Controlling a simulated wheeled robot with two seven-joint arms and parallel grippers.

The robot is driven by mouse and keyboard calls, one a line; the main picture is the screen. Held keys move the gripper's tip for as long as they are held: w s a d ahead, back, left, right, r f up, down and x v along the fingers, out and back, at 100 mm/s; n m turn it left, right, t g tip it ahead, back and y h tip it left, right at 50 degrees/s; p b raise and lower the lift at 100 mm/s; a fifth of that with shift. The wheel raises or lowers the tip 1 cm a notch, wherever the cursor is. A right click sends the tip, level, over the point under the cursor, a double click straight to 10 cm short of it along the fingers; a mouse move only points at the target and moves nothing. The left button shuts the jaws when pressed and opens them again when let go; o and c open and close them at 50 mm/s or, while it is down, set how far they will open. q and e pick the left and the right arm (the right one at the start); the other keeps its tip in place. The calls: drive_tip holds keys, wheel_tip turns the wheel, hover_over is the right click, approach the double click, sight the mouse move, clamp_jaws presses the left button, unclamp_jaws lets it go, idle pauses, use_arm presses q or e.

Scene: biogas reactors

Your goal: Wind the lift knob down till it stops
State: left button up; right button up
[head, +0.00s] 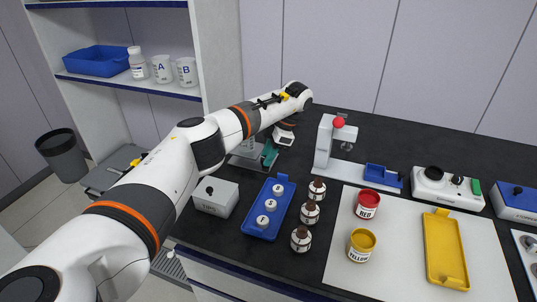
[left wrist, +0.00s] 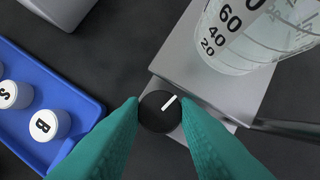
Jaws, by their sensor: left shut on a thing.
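The lift knob (left wrist: 157,117) is a round black knob with a white pointer line, at the front of a grey lift (left wrist: 190,82). In the left wrist view the line points up and to the right. My left gripper (left wrist: 159,108) has its green fingers on either side of the knob and is shut on it. In the head view my left gripper (head: 270,153) is small and far off beside the lift, and the arm hides much of it. A clear beaker (left wrist: 258,40) with black graduations stands on the lift. My right gripper is not in view.
A blue tray (left wrist: 82,90) with white-capped pieces lies left of the lift. In the head view a grey box (head: 215,197), several brown bottles (head: 310,212) and a white device with a red knob (head: 325,140) stand nearby. Dark bench top shows between them.

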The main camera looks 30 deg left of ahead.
use_arm(q)
drive_tip(key=shift+n+h, duration=0.3)
drive_tip(key=shift+n, duration=0.2)
drive_tip(key=o, duration=1)
drive_tip(key=shift+r, duration=0.1)
drive_tip(key=shift+c, duration=0.2)
drive_tip(key=shift+w+r, duration=0.1)
